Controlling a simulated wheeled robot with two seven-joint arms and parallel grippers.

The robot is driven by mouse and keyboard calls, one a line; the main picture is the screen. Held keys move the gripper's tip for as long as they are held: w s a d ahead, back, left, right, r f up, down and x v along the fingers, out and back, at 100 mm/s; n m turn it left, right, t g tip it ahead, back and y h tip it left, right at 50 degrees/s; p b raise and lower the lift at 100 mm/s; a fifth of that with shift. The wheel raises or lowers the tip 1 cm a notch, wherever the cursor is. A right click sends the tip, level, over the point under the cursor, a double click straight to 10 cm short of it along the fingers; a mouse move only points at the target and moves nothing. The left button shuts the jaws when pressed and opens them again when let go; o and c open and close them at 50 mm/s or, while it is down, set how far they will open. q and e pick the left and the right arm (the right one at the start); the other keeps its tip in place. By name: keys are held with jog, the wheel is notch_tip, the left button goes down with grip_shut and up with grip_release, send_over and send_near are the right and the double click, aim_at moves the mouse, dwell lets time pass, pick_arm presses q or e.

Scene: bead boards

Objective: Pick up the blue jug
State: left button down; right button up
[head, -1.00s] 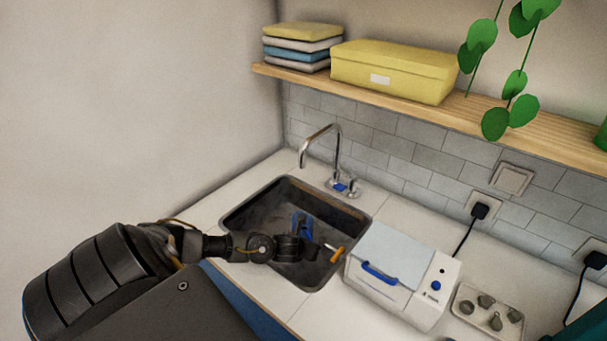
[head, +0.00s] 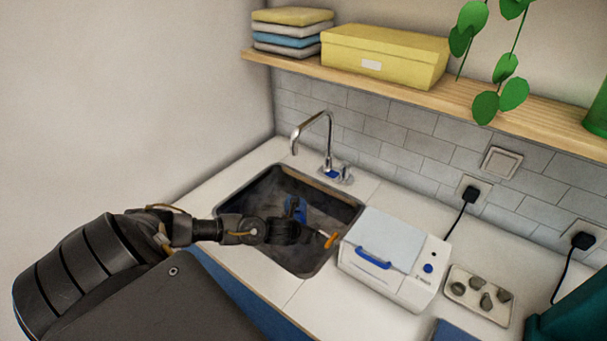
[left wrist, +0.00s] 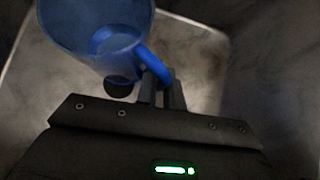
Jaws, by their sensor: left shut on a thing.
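The blue jug (left wrist: 92,28) is at the upper left of the left wrist view, its open mouth facing the camera. In the head view the jug (head: 298,208) is in the sink (head: 262,183), partly hidden by my left gripper. My left gripper (left wrist: 160,88) is shut on the jug's handle, at the jug's right side in the wrist view. In the head view my left gripper (head: 296,229) reaches into the sink from the left. I cannot tell whether the jug touches the sink floor. My right gripper is not in view.
An orange-and-white item (head: 328,238) shows at the sink's right side. A tap (head: 326,140) stands behind the sink. A white box-shaped appliance (head: 390,255) and a tray of grey pieces (head: 480,297) stand to the right. A shelf (head: 400,100) runs above.

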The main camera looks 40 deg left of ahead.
pick_arm(q)
jog(key=s+d+r+b, duration=0.2)
jog(key=s+d+r, duration=0.5)
jog(key=s+r, duration=0.4)
jog(key=shift+s, duration=0.55)
jog(key=shift+d, duration=0.1)
